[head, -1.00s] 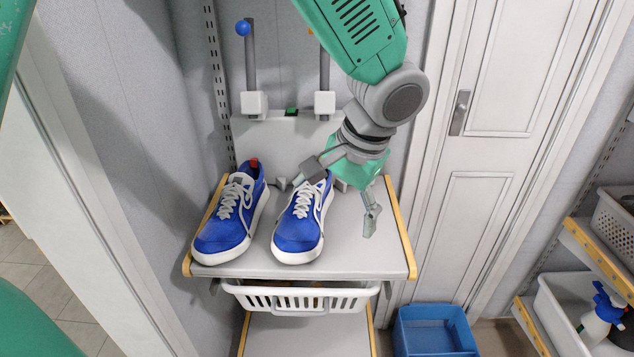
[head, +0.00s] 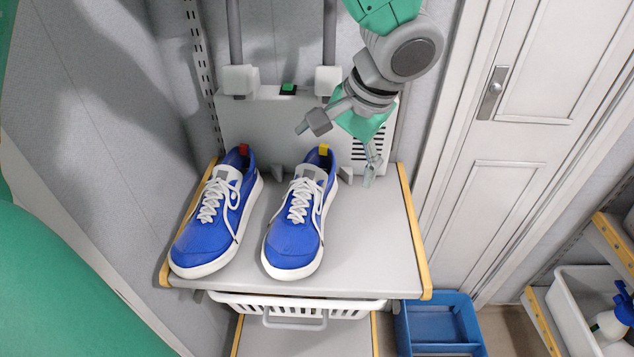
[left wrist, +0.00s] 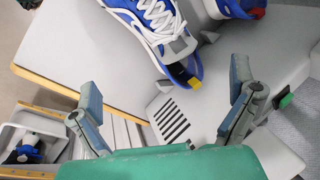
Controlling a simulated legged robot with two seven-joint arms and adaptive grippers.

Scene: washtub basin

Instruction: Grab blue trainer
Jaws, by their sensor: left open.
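Two blue trainers with white soles and laces stand side by side on a grey shelf (head: 375,240), toes toward me. The left trainer (head: 215,220) has a red heel tab; the right trainer (head: 297,225) has a yellow one. My left gripper (head: 338,148) is open and empty, behind and above the right trainer's heel. In the left wrist view, the yellow-tabbed trainer (left wrist: 160,30) lies ahead between the spread fingers (left wrist: 163,80), apart from them. The red-tabbed trainer (left wrist: 238,8) is partly cut off at the top. My right gripper is not in view.
A grey panel with a green button (head: 288,88) and two uprights stands behind the shelf. A white basket (head: 290,305) hangs below it, and a blue bin (head: 440,325) stands on the floor. The shelf's right part is clear. A door (head: 490,170) is at right.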

